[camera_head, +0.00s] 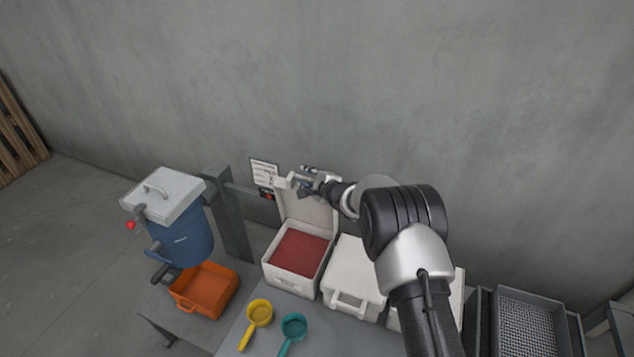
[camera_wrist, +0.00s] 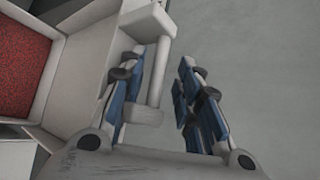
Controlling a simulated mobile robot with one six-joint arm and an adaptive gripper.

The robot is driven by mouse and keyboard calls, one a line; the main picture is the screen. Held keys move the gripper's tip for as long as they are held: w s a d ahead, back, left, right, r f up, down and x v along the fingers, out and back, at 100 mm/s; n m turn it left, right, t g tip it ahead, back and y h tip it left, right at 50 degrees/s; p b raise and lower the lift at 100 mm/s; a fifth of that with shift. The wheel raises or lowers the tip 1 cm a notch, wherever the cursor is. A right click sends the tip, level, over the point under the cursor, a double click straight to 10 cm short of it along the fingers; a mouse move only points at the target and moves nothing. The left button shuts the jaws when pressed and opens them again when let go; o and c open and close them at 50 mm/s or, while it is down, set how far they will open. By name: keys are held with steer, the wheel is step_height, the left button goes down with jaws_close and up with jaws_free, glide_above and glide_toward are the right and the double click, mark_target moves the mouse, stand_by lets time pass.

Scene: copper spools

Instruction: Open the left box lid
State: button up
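The left box (camera_head: 288,283) is white and holds a red granular material (camera_head: 298,252). Its lid (camera_head: 310,212) stands up, raised at the back of the box near the wall. My gripper (camera_head: 308,184) is at the top edge of the lid. In the wrist view the lid's handle bar (camera_wrist: 158,75) lies between the two blue-padded fingers of my gripper (camera_wrist: 162,85). The fingers are apart, with a clear gap to the right of the bar. Whether the left finger touches the handle I cannot tell. The red material also shows in the wrist view (camera_wrist: 22,65).
A closed white box (camera_head: 352,270) stands right of the open one, with another partly hidden behind my arm. Yellow (camera_head: 259,313) and teal (camera_head: 293,326) scoops lie in front. An orange bin (camera_head: 205,289) and a blue barrel (camera_head: 182,240) stand left. A grey wall is behind.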

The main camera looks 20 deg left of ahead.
steer(key=v, duration=1.1)
steer(key=shift+d+r, duration=0.1)
steer(key=shift+r, duration=0.05)
